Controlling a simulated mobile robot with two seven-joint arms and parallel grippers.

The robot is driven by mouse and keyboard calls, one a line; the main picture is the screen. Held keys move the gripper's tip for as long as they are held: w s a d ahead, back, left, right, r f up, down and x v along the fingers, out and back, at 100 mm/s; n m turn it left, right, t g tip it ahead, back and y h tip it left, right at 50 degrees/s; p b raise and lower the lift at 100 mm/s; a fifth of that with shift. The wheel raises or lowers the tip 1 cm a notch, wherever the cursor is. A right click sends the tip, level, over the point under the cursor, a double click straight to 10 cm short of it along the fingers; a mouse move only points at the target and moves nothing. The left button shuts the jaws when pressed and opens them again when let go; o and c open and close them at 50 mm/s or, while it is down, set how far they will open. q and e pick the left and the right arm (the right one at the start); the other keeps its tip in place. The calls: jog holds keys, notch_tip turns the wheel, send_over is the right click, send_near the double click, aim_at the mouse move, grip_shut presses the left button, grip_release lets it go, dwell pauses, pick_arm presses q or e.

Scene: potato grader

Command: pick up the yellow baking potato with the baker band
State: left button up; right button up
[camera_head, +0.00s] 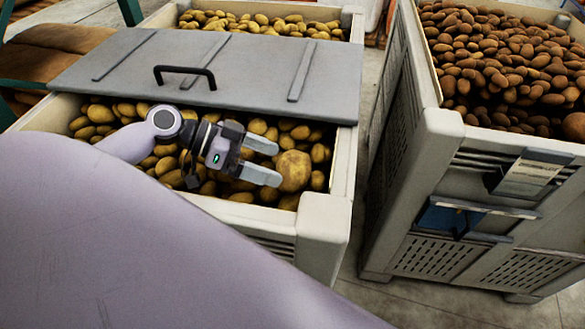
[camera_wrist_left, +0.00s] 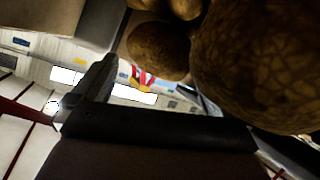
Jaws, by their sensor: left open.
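A large, round yellow potato (camera_head: 294,171) lies on smaller yellow potatoes in the near crate (camera_head: 325,212), towards its right end. No band can be made out on it. My left gripper (camera_head: 278,163) is open over the crate, fingers pointing right, tips close beside the large potato. Whether they touch it I cannot tell. In the left wrist view a big potato with netted skin (camera_wrist_left: 262,65) fills the upper right, very close, with a smaller potato (camera_wrist_left: 158,50) to its left. My right gripper is not in view.
A grey lid (camera_head: 235,75) with a black handle (camera_head: 185,76) covers the crate's middle, just behind my left gripper. More yellow potatoes (camera_head: 262,24) show beyond it. A second crate (camera_head: 425,110) of brown potatoes (camera_head: 500,60) stands to the right, across a narrow floor gap.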

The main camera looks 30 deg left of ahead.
aim_at(278, 165)
pick_arm(q)
jog(key=shift+x, duration=1.75)
jog(key=shift+a, duration=0.1)
jog(key=c, duration=0.9)
jog(key=shift+o, duration=0.2)
jog(key=shift+r, duration=0.1)
